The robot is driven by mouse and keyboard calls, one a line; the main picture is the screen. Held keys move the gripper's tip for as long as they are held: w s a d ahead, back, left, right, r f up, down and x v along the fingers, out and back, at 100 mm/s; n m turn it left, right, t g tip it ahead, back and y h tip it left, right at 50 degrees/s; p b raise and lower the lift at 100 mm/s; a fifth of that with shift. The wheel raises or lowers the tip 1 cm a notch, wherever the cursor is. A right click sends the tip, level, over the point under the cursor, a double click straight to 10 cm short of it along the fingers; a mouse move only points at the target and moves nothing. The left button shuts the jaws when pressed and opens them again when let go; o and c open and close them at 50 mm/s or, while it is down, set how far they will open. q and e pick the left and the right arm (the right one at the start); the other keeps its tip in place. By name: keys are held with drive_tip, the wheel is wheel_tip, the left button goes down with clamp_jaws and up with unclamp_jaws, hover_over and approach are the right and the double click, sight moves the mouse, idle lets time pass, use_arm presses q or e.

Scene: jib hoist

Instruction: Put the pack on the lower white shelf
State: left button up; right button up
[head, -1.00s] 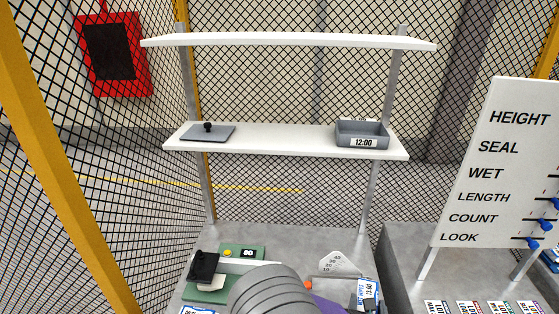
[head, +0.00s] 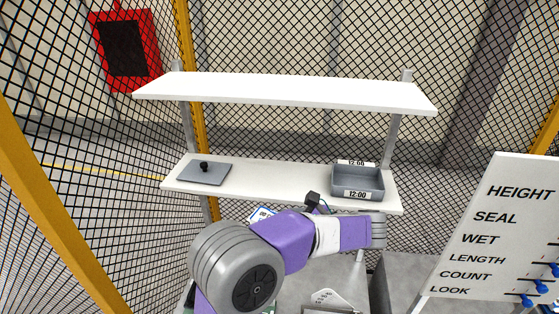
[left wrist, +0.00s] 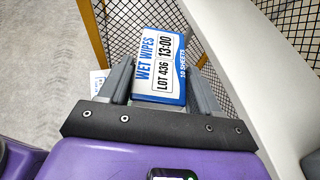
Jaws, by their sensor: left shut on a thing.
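The pack is a white and blue wet wipes pack (left wrist: 160,62) marked 13:00 and LOT 436. My left gripper (left wrist: 162,80) is shut on it, with one finger on each side. In the head view the pack (head: 262,214) shows just below the front edge of the lower white shelf (head: 270,182), left of its middle. My forearm hides most of the left gripper there. The white board at the right of the left wrist view (left wrist: 245,75) runs beside the pack, with a gap between. My right gripper is not in view.
On the lower shelf, a grey plate with a black knob (head: 204,174) lies at the left and a grey tray (head: 357,185) marked 12:00 stands at the right. The shelf between them is clear. The upper white shelf (head: 285,90) hangs above. A sign board (head: 490,230) stands at right.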

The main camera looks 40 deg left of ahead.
use_arm(q)
drive_tip(key=s+a+r+n+g+h+p, duration=0.1)
drive_tip(key=s+a+r+n+g+p, duration=0.1)
drive_tip(key=s+r+n+g+p, duration=0.25)
drive_tip(key=r+p, duration=0.2)
drive_tip(key=p, duration=0.1)
hover_over(276, 185)
drive_tip(key=shift+s+d+f+m, duration=0.1)
drive_tip(key=shift+f+m, duration=0.1)
drive_tip(key=shift+m, duration=0.05)
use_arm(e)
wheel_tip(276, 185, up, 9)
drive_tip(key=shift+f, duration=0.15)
use_arm(q)
wheel_tip(276, 185, down, 4)
drive_tip(key=shift+r, duration=0.2)
drive_tip(key=shift+f, duration=0.1)
drive_tip(key=o, duration=1.1)
